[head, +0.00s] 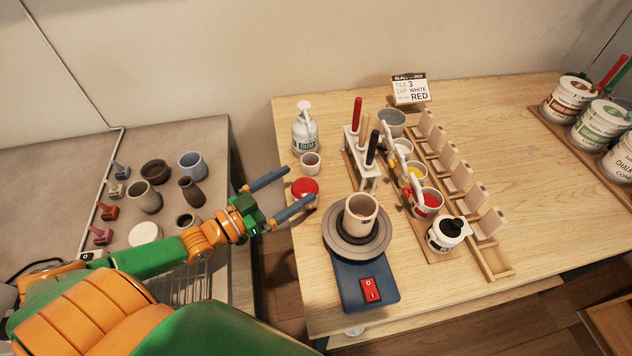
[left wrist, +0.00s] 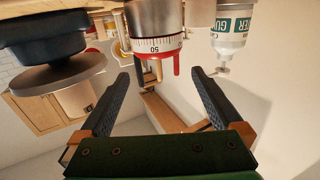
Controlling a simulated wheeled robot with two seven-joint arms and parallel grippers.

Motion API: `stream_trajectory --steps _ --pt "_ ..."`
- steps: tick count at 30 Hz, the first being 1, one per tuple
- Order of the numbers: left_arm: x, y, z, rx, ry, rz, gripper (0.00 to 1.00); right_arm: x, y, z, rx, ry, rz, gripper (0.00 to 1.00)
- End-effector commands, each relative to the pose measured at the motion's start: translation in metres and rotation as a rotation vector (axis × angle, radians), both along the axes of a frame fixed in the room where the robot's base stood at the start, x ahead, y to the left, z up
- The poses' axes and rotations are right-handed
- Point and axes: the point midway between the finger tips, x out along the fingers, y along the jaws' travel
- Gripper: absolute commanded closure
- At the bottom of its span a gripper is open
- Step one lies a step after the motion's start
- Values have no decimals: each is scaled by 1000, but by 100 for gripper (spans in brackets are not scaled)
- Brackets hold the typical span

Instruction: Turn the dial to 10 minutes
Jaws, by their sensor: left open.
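The timer with the dial is a round red-topped piece (head: 305,187) near the left edge of the wooden table in the head view. In the left wrist view the timer (left wrist: 155,18) shows upside down, with a silver body, a white band with tick marks and a readable "50", and a red rim. My left gripper (head: 298,186) is open, its two fingers spread on either side of the red top. My right gripper is not in view.
A pottery wheel (head: 345,250) with a beige cup (head: 360,215) stands close to the right of the timer. A small cup (head: 310,162) and a pump bottle (head: 305,130) stand behind it. A tool rack (head: 352,142) is to the right. A gap separates the grey side table (head: 215,130).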

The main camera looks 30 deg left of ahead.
Motion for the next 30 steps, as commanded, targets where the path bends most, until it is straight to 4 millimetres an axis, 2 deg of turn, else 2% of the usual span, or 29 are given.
stream_trajectory --steps 1,6,11,22,30 --pt "0 0 -17 0 0 0 0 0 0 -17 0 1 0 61" --pt "0 0 -37 0 0 0 0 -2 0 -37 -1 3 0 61" --pt "6 -3 -36 -1 -3 1 0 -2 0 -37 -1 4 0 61" --pt "55 -26 -35 0 -3 1 0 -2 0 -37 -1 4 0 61" --pt "64 -31 -35 0 0 0 0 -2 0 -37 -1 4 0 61"
